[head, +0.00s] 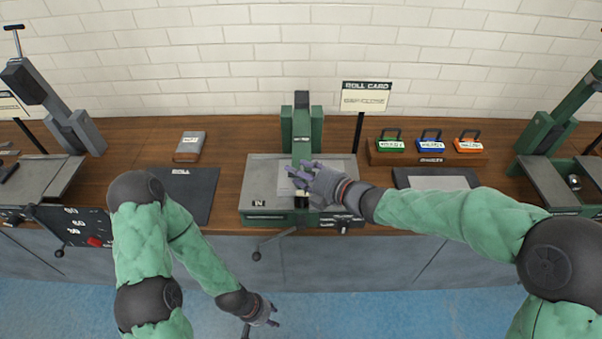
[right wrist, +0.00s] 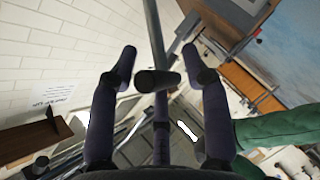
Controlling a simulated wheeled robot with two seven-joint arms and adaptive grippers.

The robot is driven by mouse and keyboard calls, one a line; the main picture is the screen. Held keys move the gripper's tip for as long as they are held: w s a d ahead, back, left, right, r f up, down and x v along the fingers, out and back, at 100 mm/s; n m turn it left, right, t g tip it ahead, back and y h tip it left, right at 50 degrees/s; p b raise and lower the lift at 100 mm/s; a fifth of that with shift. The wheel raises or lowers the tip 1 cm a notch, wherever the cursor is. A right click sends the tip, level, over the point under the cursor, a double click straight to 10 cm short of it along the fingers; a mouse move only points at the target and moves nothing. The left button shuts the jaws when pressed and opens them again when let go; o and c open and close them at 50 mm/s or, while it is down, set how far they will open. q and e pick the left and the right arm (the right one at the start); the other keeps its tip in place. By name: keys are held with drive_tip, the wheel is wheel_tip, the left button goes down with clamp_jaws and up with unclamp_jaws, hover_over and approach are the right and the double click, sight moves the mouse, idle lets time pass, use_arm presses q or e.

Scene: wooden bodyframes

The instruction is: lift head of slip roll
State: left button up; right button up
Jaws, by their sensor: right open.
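The slip roll (head: 265,192) at the middle of the bench has a flat grey bed and a green upright head (head: 301,125) at its back. My right gripper (head: 297,175) is above the bed, in front of the head, with its fingers spread. In the right wrist view, the open right gripper (right wrist: 159,60) has a dark round-ended handle (right wrist: 157,81) between its fingers, with a gap on both sides. A thin grey bar (right wrist: 153,25) runs behind it. The hand hides part of the bed. My left gripper (head: 267,318) hangs low in front of the bench; its finger opening is unclear.
A sign (head: 366,97) on a dark post stands behind the slip roll. A rack of green, blue and orange tags (head: 430,158) is to the right. Similar machines stand at left (head: 45,100) and right (head: 560,120). A crank (head: 270,243) sticks out at the bench front.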

clamp_jaws()
drive_tip(key=shift+r, duration=0.1)
